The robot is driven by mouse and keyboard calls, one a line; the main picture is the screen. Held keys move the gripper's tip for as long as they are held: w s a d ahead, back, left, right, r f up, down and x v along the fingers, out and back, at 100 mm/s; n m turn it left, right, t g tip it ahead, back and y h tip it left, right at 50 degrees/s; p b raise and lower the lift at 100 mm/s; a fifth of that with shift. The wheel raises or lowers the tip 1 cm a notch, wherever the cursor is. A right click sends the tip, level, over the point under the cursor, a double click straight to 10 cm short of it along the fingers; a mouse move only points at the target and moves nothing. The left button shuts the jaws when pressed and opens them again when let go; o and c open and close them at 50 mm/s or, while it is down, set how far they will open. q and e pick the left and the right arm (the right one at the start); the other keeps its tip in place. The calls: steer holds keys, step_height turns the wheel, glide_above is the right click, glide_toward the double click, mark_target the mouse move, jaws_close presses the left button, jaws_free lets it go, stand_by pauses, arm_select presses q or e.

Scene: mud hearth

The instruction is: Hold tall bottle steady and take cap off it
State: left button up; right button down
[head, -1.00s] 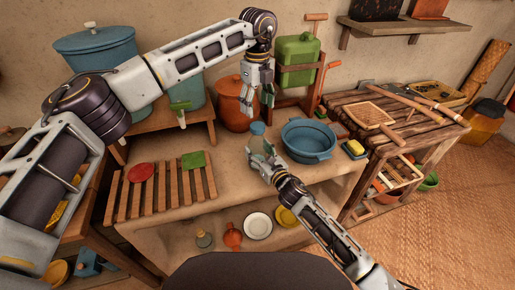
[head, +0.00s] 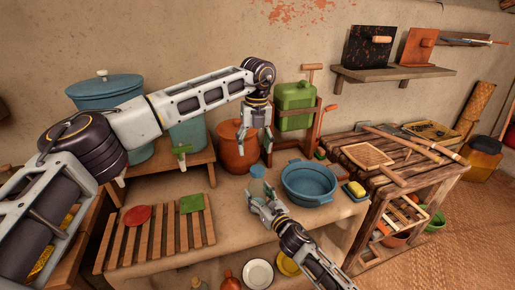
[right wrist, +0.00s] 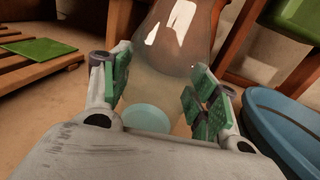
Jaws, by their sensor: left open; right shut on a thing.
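The tall bottle (right wrist: 165,75) is see-through and stands between the fingers of my right gripper (right wrist: 160,95), which is shut on it. In the head view, a light blue cap (head: 257,171) shows just beyond the fingertips of my right gripper (head: 263,196); the bottle's body is hard to make out there. In the right wrist view a pale blue-green disc shows low in the bottle; I cannot tell whether it is the cap or the base. My left gripper (head: 254,150) is open, fingers down, just above the cap and apart from it.
A blue basin (head: 308,187) stands close right of the bottle. An orange-brown jar (head: 232,160) is behind my left gripper, and a green canister (head: 295,105) stands at the back. A slatted rack (head: 160,240) with red and green pieces lies left. The counter between rack and bottle is clear.

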arm_select(q)
steer(key=m, duration=0.5)
steer(key=shift+f+m, duration=0.2)
steer(key=shift+m, duration=0.1)
steer(key=m, duration=0.5)
steer(key=shift+s+d+f, duration=0.1)
steer(key=shift+f, duration=0.05)
steer(key=m, duration=0.6)
steer(key=shift+f, duration=0.1)
steer(key=m, duration=0.5)
steer(key=shift+s+d, duration=0.1)
steer(key=shift+d, duration=0.05)
steer(key=m, duration=0.5)
steer(key=shift+d+m, duration=0.1)
steer(key=shift+m, duration=0.3)
steer(key=m, duration=0.5)
steer(key=shift+d+h, duration=0.1)
steer(key=shift+h, duration=0.2)
steer(key=m, duration=0.5)
steer(key=shift+m, duration=0.4)
steer(key=m, duration=0.5)
steer(key=shift+m, duration=0.4)
